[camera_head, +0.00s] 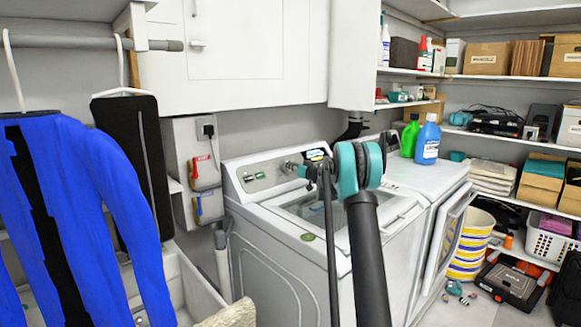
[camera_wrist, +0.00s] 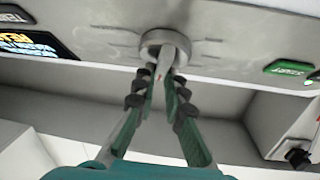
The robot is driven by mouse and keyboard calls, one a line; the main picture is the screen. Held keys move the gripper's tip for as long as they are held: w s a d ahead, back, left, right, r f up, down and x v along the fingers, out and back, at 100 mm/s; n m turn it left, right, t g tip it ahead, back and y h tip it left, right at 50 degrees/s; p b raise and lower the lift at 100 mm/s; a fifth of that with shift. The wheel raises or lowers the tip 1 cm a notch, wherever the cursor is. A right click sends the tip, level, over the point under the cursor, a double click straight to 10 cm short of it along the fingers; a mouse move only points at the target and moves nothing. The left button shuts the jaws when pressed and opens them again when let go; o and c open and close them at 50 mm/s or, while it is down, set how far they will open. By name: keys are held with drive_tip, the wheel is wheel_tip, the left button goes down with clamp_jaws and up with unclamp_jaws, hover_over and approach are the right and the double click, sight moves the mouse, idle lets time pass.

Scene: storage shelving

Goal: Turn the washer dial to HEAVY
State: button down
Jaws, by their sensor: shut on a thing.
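The washer (camera_head: 275,245) stands in the middle of the head view, with its control panel (camera_head: 245,180) along the back. The round grey dial (camera_wrist: 152,42) is at the top middle of the wrist view. My gripper (camera_wrist: 163,82) is shut on the dial's handle, with one green-padded finger on each side. In the head view my gripper (camera_head: 300,172) is at the panel and my arm hides part of the washer. The setting labels around the dial are too faint to read.
A lit display (camera_wrist: 38,45) is left of the dial, and a green button (camera_wrist: 290,68) is to the right. Green (camera_head: 410,136) and blue (camera_head: 428,140) bottles stand on the neighbouring machine. Blue clothing (camera_head: 90,200) hangs at left. White cabinets (camera_head: 240,50) are above.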

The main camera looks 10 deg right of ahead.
drive_tip(key=m+h, duration=0.2)
drive_tip(key=m, duration=0.1)
drive_tip(key=m+h, duration=0.2)
drive_tip(key=m, duration=0.1)
drive_tip(key=shift+m+t+h, duration=0.4)
drive_tip(key=shift+m+h, duration=0.7)
drive_tip(key=shift+m, duration=0.1)
drive_tip(key=c, duration=1.6)
unclamp_jaws()
drive_tip(key=v, duration=1.2)
drive_tip(key=shift+d, duration=0.1)
